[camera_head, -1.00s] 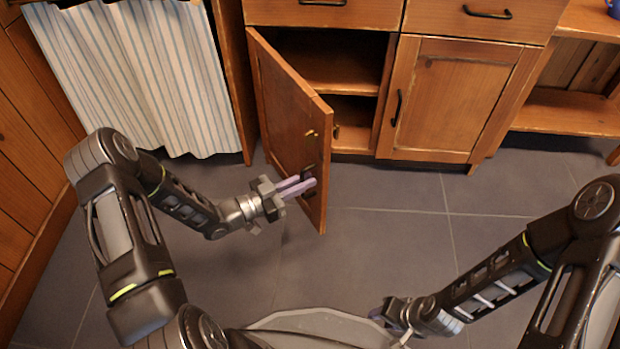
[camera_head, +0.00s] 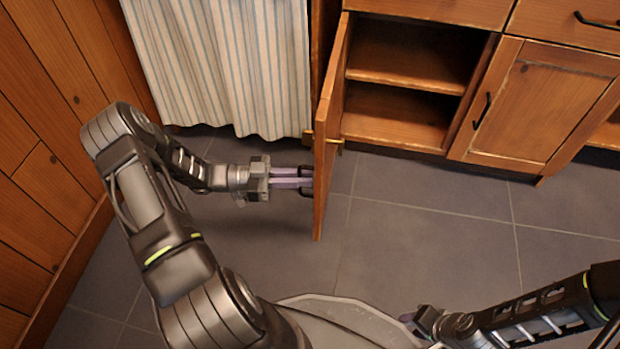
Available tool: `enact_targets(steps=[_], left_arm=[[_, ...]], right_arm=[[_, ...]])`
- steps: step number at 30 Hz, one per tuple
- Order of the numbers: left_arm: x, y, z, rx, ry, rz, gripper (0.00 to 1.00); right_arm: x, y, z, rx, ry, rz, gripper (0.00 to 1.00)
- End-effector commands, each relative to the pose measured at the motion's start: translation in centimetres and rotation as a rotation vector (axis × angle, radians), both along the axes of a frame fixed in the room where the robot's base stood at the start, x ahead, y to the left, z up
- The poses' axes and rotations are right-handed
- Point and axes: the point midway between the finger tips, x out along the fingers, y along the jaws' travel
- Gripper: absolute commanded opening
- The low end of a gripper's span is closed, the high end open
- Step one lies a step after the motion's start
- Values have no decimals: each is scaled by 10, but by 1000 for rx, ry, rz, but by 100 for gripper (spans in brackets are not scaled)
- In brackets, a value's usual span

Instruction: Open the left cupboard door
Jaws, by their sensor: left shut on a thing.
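The left cupboard door (camera_head: 327,140) stands wide open, seen nearly edge-on, swung out toward me on its left-side hinges. The cupboard (camera_head: 405,110) behind it shows an empty-looking interior with a shelf. My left gripper (camera_head: 304,180) is at the outer face of the door near its free edge, its pale purple fingers shut on the dark door handle (camera_head: 307,188), which is mostly hidden by the fingers. My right gripper (camera_head: 412,322) is low in the view over the floor, away from the cupboard; its fingers are too small to judge.
A striped curtain (camera_head: 225,65) hangs left of the door, and a wooden plank wall (camera_head: 45,130) bounds the left side. The right cupboard door (camera_head: 530,105) is closed, with drawers above. Grey tiled floor (camera_head: 430,225) is clear in front.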

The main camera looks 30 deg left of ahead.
Motion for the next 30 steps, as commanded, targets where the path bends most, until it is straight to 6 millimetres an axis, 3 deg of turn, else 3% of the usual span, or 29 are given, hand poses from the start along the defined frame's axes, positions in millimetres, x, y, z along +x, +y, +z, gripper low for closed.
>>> enact_targets(steps=[8,9,12,23,30], left_arm=[[-1,0,0,-2,3,-2,0],[-1,0,0,-2,3,-2,12],[-1,0,0,-2,3,-1,20],[-2,3,0,-2,1,2,20],[-16,27,1,-1,0,6,20]], right_arm=[[0,0,0,0,0,0,36],[0,0,0,0,0,0,36],[0,0,0,0,0,0,36],[0,0,2,0,1,0,36],[-2,1,9,-1,2,2,36]])
